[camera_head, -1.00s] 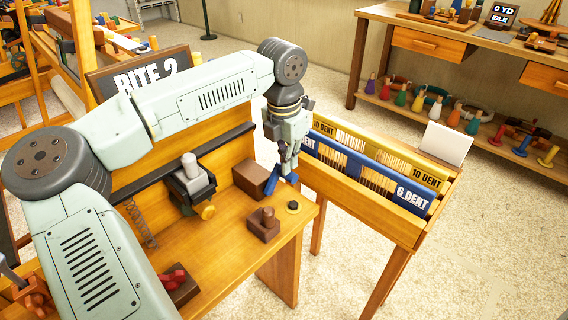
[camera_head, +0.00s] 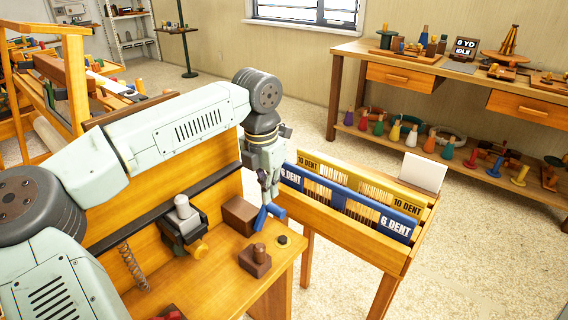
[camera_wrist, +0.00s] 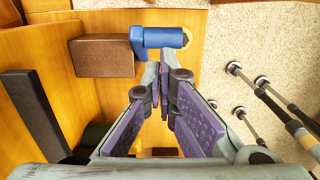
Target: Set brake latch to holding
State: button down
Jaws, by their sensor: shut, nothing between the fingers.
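A blue latch handle (camera_head: 267,215) sits at the end of a brown block (camera_head: 238,214) on the wooden bench. I take this to be the brake latch; no label on it is readable. In the wrist view, the blue handle (camera_wrist: 165,37) points right from the block (camera_wrist: 100,55). My gripper (camera_head: 266,196) points down right by the handle, with its fingers together and nothing between them. In the wrist view, my gripper's fingertips (camera_wrist: 158,72) lie just below the handle in the picture; I cannot tell whether they touch it.
A brown block with a peg (camera_head: 255,261) and a dark round knob (camera_head: 283,240) stand near the bench's front edge. A black mechanism with a grey cylinder (camera_head: 184,222) is to the left. A reed rack (camera_head: 352,208) stands close on the right.

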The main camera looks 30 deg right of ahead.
jog(key=w+d+r, duration=0.2)
jog(key=d+r, duration=0.1)
jog(key=d, duration=0.5)
jog(key=shift+w+d+r, duration=0.2)
jog(key=shift+w, duration=0.2)
